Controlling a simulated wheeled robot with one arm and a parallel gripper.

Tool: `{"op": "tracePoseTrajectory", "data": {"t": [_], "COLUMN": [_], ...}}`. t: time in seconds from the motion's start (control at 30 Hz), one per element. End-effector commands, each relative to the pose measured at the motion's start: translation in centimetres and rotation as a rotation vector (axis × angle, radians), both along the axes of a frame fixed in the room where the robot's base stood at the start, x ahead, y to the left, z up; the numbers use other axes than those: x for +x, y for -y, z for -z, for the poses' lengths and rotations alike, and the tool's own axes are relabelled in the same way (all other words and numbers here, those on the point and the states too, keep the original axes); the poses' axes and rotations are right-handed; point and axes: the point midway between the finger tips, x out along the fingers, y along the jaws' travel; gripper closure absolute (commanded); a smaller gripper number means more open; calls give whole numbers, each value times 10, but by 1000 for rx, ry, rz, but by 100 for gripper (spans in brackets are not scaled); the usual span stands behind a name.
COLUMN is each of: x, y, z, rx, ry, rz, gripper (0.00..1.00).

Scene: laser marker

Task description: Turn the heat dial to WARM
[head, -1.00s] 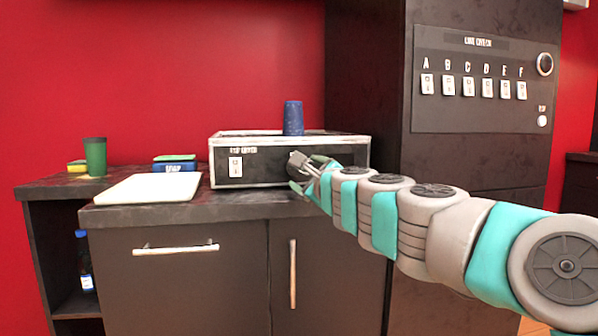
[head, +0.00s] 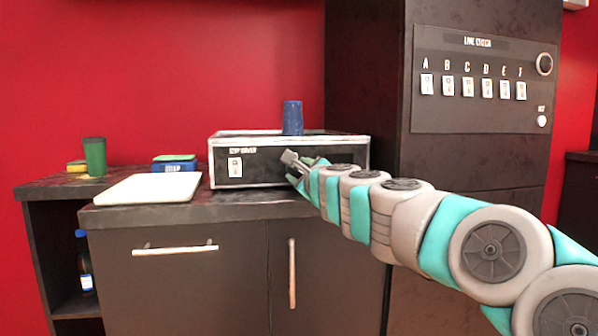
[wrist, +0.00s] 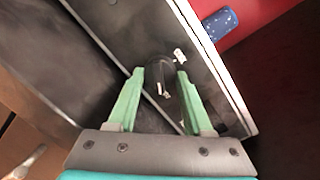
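The heat dial (wrist: 161,76) is a dark round knob with a pale pointer mark, on the dark front panel of a box-shaped appliance (head: 225,170). In the wrist view, the green fingers of my gripper (wrist: 161,75) stand on either side of the dial. They are open, with what looks like a narrow gap on each side; contact is hard to judge. Small white markings lie near the dial, too blurred to read. In the head view, my gripper (head: 293,168) is at the appliance front and hides the dial.
A blue cup (head: 292,118) stands on top of the appliance. A white board (head: 150,188), a green cup (head: 95,157) and a blue box (head: 174,164) are on the counter to the left. A tall dark cabinet with a switch panel (head: 480,110) stands right.

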Motion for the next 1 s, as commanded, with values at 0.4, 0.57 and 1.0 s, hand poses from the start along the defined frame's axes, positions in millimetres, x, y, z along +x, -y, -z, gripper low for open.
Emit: {"op": "tracePoseTrajectory", "data": {"t": [0.4, 0.57, 1.0], "x": [0, 0, 1], "y": [-1, -1, 0], "z": [1, 1, -4], "rx": [-1, -3, -188], "ry": [-1, 0, 53], "rz": [-1, -1, -1], "gripper": [100, 100, 100]}}
